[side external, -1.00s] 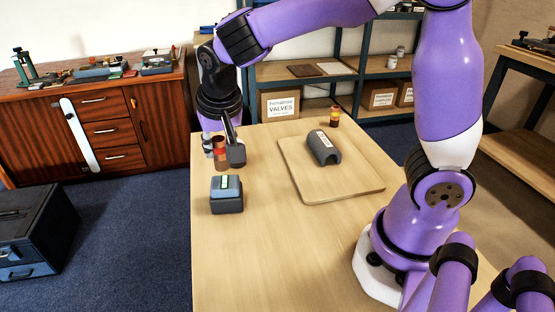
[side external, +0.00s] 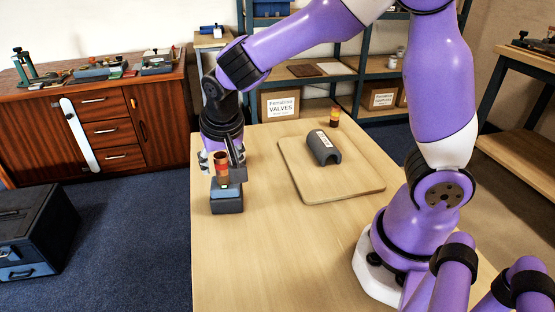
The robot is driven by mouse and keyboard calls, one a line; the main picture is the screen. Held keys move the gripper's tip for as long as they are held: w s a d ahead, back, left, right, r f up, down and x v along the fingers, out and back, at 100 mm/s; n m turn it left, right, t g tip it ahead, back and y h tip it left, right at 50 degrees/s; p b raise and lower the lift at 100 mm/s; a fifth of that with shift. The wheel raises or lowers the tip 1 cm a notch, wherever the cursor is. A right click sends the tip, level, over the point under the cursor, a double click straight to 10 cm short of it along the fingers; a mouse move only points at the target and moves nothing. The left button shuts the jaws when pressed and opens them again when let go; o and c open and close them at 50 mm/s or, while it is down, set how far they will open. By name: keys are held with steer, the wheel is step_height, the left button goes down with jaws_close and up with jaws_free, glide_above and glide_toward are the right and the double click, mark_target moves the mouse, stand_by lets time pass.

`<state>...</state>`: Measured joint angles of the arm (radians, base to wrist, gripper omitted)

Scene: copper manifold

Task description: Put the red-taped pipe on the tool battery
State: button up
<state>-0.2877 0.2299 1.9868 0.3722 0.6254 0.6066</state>
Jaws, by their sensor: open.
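The red-taped pipe (side external: 222,168), a short copper-brown tube with a red band, stands upright over the tool battery. The tool battery (side external: 227,205) is a dark grey block with a blue-grey top, near the table's left edge. The pipe's lower end appears to meet the battery's top, though the contact is partly hidden by a finger. My gripper (side external: 223,172) points down around the pipe, with one finger on each side. It is open. A second pipe (side external: 334,117) with a yellow band stands at the table's far edge.
A wooden board (side external: 335,188) lies right of the battery, with a dark grey arched block (side external: 324,148) on it. The table front (side external: 280,255) is clear. A dark toolbox (side external: 35,235) stands on the floor at left.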

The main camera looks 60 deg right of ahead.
steer(key=v, duration=1.1)
steer(key=s+d+f+n+t+y, duration=0.1)
steer(key=s+d+n, duration=0.1)
steer(key=s, duration=0.3)
steer(key=s+d+n+y, duration=0.1)
steer(key=s+d+n, duration=0.1)
steer(key=s+n, duration=0.2)
steer(key=shift+s+d+f+n+t+y, duration=0.3)
steer(key=shift+s+d+f+t, duration=0.1)
steer(key=shift+s, duration=0.4)
